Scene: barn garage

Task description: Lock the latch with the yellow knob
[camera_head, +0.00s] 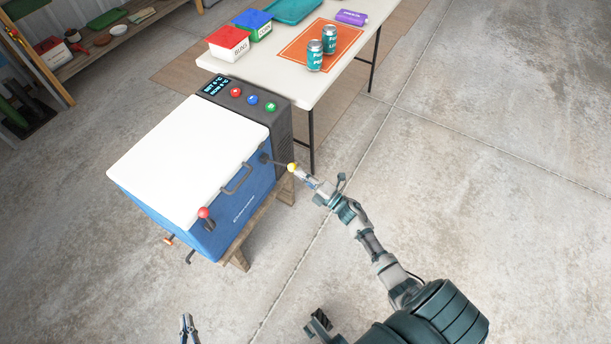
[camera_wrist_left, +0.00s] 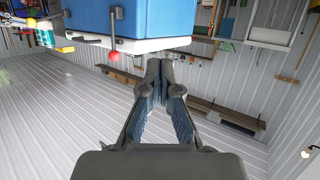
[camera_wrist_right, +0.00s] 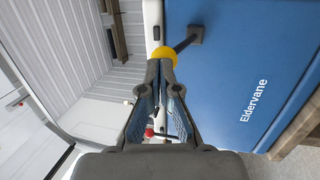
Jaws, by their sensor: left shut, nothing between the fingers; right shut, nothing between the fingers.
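The yellow knob (camera_head: 291,167) is on the end of a dark latch lever that sticks out from the front of a blue cooler (camera_head: 232,215), near its right end. In the right wrist view, the yellow knob (camera_wrist_right: 166,56) is right at my fingertips, on a rod from a square mount. My right gripper (camera_head: 300,172) is shut and empty, its tips touching or almost touching the knob; contact is unclear. My left gripper (camera_head: 186,320) is shut and empty, low in front of the cooler. The white lid (camera_head: 190,150) lies closed.
A second latch with a red knob (camera_head: 203,212) points up at the cooler's left front. A handle (camera_head: 238,180) sits between the latches. A white table (camera_head: 290,65) with cans and boxes stands behind. The concrete floor at right is clear.

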